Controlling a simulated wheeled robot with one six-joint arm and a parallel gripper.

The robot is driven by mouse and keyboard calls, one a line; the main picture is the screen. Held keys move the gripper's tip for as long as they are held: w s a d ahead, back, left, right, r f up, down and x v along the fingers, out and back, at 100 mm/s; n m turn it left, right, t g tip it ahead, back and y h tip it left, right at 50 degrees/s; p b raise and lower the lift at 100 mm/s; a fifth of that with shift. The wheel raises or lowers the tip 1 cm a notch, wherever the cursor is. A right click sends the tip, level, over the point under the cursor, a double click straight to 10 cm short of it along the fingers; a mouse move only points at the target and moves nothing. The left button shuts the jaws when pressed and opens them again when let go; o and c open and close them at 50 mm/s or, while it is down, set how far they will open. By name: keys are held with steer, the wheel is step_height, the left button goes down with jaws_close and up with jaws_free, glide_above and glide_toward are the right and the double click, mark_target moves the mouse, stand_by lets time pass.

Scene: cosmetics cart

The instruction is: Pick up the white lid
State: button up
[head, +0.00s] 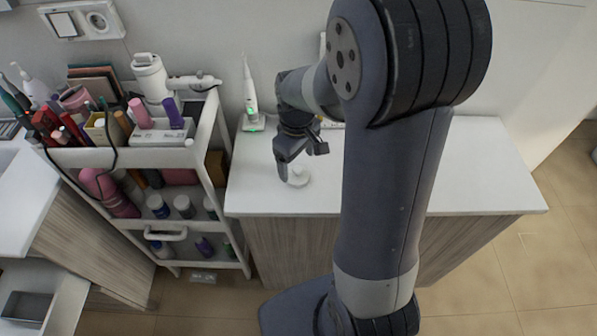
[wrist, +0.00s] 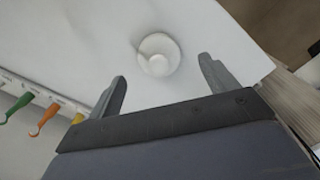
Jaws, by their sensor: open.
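The white lid (head: 299,176) is a small round piece lying on the white counter top (head: 400,190), near its front edge. In the wrist view the lid (wrist: 158,55) shows as a disc with a raised round knob in its middle. My gripper (head: 300,165) is just above the lid in the head view and partly covers it. In the wrist view the two fingers of my gripper (wrist: 162,82) are spread apart, with the lid ahead of the gap between them. Nothing is between the fingers.
An electric toothbrush (head: 249,95) stands on its base at the back left of the counter. A loaded cosmetics cart (head: 150,157) stands to the left. The counter right of the lid looks clear.

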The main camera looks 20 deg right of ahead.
mark_target(298, 169)
steer(key=shift+d+f+p, duration=0.1)
steer(key=shift+f+p, duration=0.2)
steer(key=shift+f, duration=1.9)
steer(key=shift+c, duration=0.5)
steer(key=c, duration=0.9)
